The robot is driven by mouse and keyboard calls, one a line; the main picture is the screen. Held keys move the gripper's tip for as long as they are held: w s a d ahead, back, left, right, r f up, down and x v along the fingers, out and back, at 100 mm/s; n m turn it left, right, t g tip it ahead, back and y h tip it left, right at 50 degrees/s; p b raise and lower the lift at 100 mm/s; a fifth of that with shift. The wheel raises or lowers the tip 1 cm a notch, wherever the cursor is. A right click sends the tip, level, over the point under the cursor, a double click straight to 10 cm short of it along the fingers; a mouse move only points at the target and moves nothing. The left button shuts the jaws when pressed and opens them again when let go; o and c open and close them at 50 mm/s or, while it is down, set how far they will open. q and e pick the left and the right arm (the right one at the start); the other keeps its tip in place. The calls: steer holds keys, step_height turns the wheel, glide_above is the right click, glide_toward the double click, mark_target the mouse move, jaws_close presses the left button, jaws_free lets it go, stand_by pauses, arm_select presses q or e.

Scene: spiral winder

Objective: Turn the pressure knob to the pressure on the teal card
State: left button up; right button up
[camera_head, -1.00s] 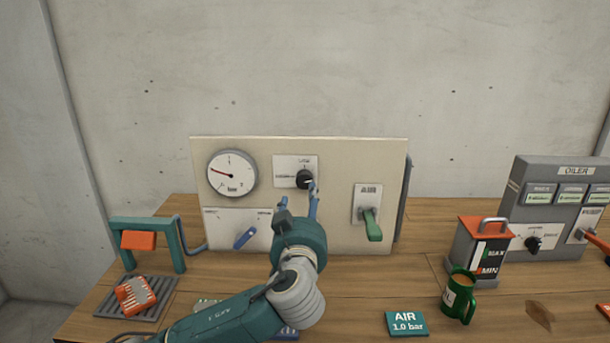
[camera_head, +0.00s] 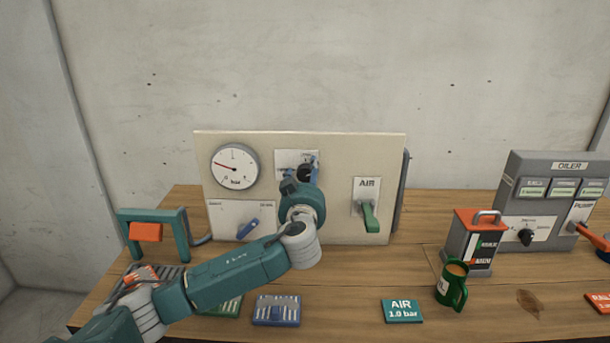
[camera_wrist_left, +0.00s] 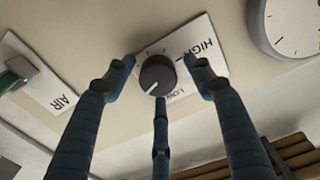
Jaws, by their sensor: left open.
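The black pressure knob (camera_wrist_left: 157,75) sits on a white plate marked LOW and HIGH (camera_wrist_left: 183,64) in the left wrist view; its white pointer line faces the lower left. My left gripper (camera_wrist_left: 159,84) is open, its fingers spread on several sides of the knob; I cannot tell whether they touch it. In the head view my left gripper (camera_head: 303,176) covers most of the knob and part of its plate (camera_head: 285,158). The round bar gauge (camera_head: 235,167) has its red needle toward the upper left. The teal card (camera_head: 403,311) reads AIR 1.0 bar. My right gripper is not in view.
The panel (camera_head: 335,215) also holds a green AIR lever (camera_head: 370,216) right of my gripper and a blue lever (camera_head: 248,229) at lower left. A green mug (camera_head: 452,287), an oil can (camera_head: 474,245) and the oiler box (camera_head: 515,210) stand to the right.

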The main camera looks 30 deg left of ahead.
arm_select(q)
steer(key=shift+c, duration=0.2)
steer(key=c, duration=0.9)
steer(key=shift+r, duration=0.1)
steer(key=shift+c, duration=1)
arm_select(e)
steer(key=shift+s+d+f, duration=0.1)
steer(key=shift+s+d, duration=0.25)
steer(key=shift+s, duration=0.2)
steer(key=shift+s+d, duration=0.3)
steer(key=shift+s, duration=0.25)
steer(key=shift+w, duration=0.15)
